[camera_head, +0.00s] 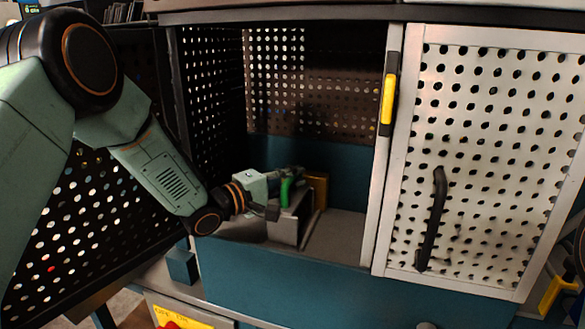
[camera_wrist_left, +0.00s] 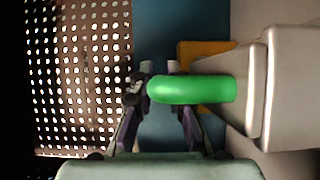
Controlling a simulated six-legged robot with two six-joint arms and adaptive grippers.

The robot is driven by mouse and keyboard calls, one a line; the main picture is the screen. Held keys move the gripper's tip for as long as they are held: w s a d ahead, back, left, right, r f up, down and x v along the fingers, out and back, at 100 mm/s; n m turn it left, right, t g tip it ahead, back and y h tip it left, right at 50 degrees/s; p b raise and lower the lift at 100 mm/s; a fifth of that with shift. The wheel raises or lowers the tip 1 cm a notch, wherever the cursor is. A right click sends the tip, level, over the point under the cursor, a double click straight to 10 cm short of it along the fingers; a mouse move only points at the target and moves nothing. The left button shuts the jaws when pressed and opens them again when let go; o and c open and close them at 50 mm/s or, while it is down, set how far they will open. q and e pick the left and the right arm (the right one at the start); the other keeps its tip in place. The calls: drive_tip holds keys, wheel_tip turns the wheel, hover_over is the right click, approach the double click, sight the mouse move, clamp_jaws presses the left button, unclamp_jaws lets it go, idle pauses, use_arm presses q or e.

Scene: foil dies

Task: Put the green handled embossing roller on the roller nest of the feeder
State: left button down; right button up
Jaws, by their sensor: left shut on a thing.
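The green handle (camera_head: 286,191) of the embossing roller shows inside the open bay in the head view, partly covered by my gripper. In the left wrist view the green handle (camera_wrist_left: 198,90) is a smooth rounded bar reaching right from the fingers. My left gripper (camera_wrist_left: 158,80) is shut on its left end; it also shows in the head view (camera_head: 279,193). The rest of the roller cannot be made out. A grey block (camera_head: 286,224) stands in the bay just below the handle; I cannot tell whether it is the feeder's roller nest. My right gripper is not in view.
Perforated dark panels wall the bay at left and back. A pale perforated door (camera_head: 480,150) with a black handle (camera_head: 434,220) stands right of the opening. An ochre block (camera_head: 317,187) is behind the grey block. Bare bay floor (camera_head: 340,238) lies to the right.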

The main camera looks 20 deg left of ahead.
use_arm(q)
drive_tip(key=shift+w+d+r, duration=0.1)
drive_tip(key=shift+r, duration=0.05)
drive_tip(key=c, duration=1.8)
unclamp_jaws()
drive_tip(key=shift+f, duration=0.25)
drive_tip(key=o, duration=0.5)
drive_tip(key=shift+s, duration=0.2)
drive_tip(key=shift+w, duration=0.1)
drive_tip(key=shift+r, duration=0.15)
